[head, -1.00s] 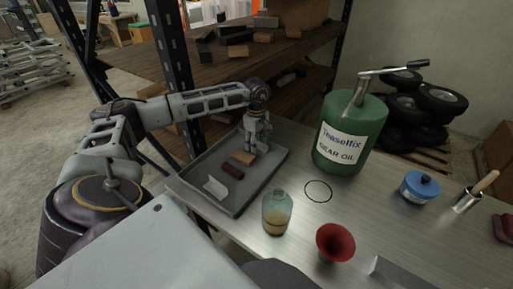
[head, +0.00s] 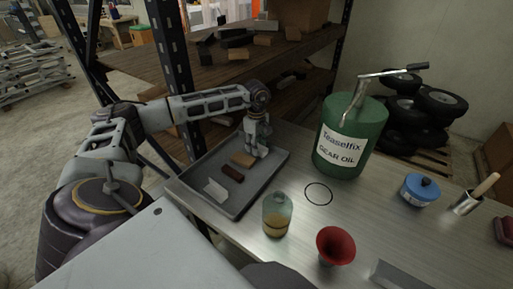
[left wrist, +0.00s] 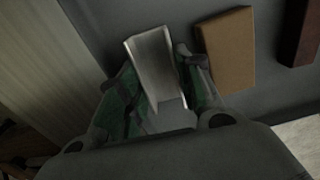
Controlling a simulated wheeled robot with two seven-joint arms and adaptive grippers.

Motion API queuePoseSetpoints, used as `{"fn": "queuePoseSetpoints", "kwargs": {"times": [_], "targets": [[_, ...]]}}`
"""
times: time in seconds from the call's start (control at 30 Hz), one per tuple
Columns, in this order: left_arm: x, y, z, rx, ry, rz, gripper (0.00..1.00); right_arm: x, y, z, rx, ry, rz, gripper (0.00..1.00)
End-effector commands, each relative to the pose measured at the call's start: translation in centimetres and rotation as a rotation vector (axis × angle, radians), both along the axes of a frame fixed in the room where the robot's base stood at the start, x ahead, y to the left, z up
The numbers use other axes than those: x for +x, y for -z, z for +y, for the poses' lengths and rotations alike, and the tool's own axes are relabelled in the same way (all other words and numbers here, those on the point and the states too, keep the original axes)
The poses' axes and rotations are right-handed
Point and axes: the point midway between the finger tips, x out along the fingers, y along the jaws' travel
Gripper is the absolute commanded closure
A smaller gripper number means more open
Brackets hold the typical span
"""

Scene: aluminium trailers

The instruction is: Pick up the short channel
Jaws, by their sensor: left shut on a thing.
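The short channel (left wrist: 155,65) is a pale metal piece with raised side walls, seen in the left wrist view. My left gripper (left wrist: 160,85) is shut on it, with a finger on each side. In the head view my left gripper (head: 258,152) points down at the far right part of the grey tray (head: 238,207), and the channel is mostly hidden there by the fingers. I cannot tell whether the channel touches the tray floor. My right gripper is not in view.
A tan block (head: 242,158), a dark brown block (head: 233,173) and a pale angled piece (head: 215,190) lie in the tray. A glass jar (head: 276,216), a red funnel (head: 336,246) and a green oil can (head: 343,137) stand nearby on the metal table.

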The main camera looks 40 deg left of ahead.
Motion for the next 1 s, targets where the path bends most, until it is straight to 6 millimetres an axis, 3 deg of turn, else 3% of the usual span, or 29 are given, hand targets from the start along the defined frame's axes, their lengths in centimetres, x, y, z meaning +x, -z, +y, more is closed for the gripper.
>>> {"fn": "queuePoseSetpoints", "kwargs": {"times": [0.17, 0.47, 0.7, 1.0], "targets": [[0.1, -1.0, 0.0, 0.000, 0.000, -0.003, 0.89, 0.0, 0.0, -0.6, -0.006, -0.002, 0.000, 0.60], [0.1, -4.9, 0.0, -0.001, 0.000, -0.004, 0.89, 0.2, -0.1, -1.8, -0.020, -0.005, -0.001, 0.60], [0.1, -8.3, -0.1, -0.001, 0.001, -0.004, 0.89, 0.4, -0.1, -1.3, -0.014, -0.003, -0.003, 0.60], [0.1, -9.9, 0.0, -0.001, 0.001, -0.001, 0.89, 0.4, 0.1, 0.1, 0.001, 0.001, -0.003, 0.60]]}}
